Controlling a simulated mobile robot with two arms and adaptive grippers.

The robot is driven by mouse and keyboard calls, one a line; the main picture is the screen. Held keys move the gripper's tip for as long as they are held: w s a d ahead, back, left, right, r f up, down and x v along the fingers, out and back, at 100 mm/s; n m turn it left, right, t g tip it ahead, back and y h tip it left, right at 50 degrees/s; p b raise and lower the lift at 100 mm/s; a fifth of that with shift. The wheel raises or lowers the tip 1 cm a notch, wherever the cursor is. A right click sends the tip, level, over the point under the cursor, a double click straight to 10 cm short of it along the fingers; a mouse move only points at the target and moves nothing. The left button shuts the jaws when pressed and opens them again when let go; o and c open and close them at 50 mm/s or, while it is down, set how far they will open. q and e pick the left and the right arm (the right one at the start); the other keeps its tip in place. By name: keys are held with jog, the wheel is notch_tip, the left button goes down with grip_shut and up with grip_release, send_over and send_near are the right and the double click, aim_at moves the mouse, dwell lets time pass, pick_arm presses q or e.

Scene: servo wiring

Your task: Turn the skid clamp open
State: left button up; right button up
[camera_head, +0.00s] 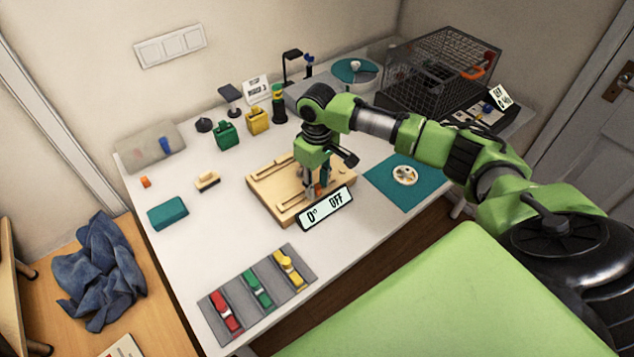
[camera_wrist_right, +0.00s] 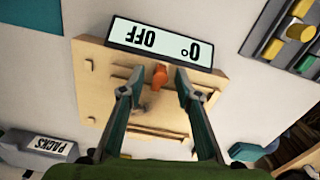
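The wooden skid (camera_head: 270,190) lies on the white table with a grey display reading "0° OFF" (camera_head: 325,207) at its front edge. A small orange clamp piece (camera_wrist_right: 160,76) sits on the skid near the display; in the head view it is partly hidden behind my fingers. My right gripper (camera_wrist_right: 157,88) points down over the skid with its fingers apart, one on each side of the orange piece in the wrist view, with visible gaps. In the head view the right gripper (camera_head: 318,188) is low over the board. My left gripper is not in view.
A teal mat (camera_head: 385,190) with a white round part (camera_head: 405,175) lies right of the skid. A grey tray (camera_head: 243,310) with red, green and yellow parts is in front. A wire cage (camera_head: 440,72) stands at the back right. Table left of the skid is mostly clear.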

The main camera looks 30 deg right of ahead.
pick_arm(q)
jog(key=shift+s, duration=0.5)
pick_arm(e)
grip_shut()
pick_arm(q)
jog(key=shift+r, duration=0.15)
